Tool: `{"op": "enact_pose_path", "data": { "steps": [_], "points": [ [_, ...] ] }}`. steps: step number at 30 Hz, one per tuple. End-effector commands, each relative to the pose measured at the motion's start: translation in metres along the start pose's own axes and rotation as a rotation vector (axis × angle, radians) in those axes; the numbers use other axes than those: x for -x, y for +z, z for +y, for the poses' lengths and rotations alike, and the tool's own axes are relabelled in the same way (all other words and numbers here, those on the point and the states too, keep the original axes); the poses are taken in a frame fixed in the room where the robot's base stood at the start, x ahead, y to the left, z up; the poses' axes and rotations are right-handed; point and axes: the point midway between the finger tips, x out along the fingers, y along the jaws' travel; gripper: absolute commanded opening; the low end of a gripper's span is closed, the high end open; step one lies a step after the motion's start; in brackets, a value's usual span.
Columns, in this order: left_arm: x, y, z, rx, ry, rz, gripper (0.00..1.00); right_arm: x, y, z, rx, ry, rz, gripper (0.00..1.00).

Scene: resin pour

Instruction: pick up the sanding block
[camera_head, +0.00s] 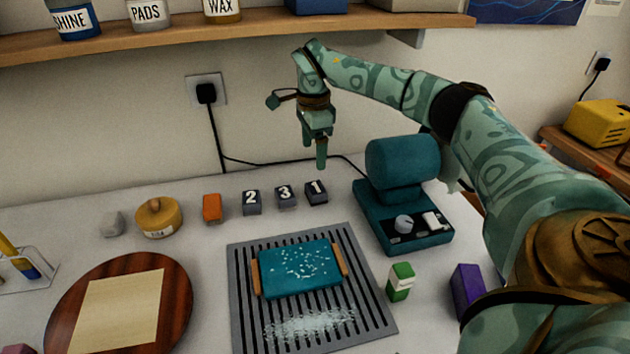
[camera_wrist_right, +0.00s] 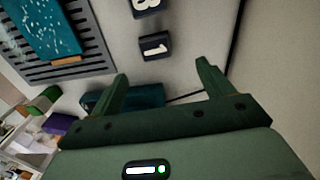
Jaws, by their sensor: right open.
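No block bears a readable name, so I cannot tell for certain which is the sanding block. A small orange block (camera_head: 212,208) stands on the table left of the numbered dark blocks "2" (camera_head: 252,203), "3" (camera_head: 286,197) and "1" (camera_head: 316,192). A purple block (camera_head: 465,290) stands at the right, beside my arm. My right gripper (camera_head: 321,152) is raised above the back of the table, pointing down, apart from everything. In the right wrist view it (camera_wrist_right: 162,72) is open and empty, with block "1" (camera_wrist_right: 155,46) beyond the fingers. My left gripper is out of view.
A grey slotted rack (camera_head: 240,320) holds a teal slab (camera_head: 300,268) with wooden ends and white flecks. A teal machine (camera_head: 402,190) and green-white box (camera_head: 400,282) stand right. A round wooden board (camera_head: 60,325), knobbed yellow disc (camera_head: 158,217) and grey stone (camera_head: 111,223) are left. A shelf (camera_head: 250,28) hangs above.

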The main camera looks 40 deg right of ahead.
Motion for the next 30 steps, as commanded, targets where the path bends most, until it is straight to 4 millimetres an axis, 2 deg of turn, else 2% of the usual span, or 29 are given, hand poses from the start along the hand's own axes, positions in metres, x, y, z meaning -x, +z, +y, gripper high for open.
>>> {"op": "enact_pose_path", "data": {
  "steps": [6, 9, 14, 21, 24, 30],
  "points": [
    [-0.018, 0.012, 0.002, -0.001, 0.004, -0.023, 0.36, -0.046, 0.000, 0.001, 0.001, 0.006, 0.003, 0.80],
    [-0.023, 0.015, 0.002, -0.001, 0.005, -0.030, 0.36, -0.061, 0.000, 0.001, 0.001, 0.005, 0.002, 0.80],
    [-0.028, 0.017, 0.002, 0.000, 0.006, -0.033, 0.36, -0.073, -0.001, 0.002, 0.001, 0.003, 0.002, 0.80],
    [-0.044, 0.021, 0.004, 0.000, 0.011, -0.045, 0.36, -0.112, -0.003, 0.009, 0.000, 0.005, 0.003, 0.80],
    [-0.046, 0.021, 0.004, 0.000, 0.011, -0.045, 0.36, -0.119, -0.003, 0.009, -0.001, 0.002, 0.002, 0.80],
    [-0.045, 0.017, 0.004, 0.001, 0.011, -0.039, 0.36, -0.117, -0.003, 0.009, -0.001, 0.000, 0.001, 0.80]
  ]
}}
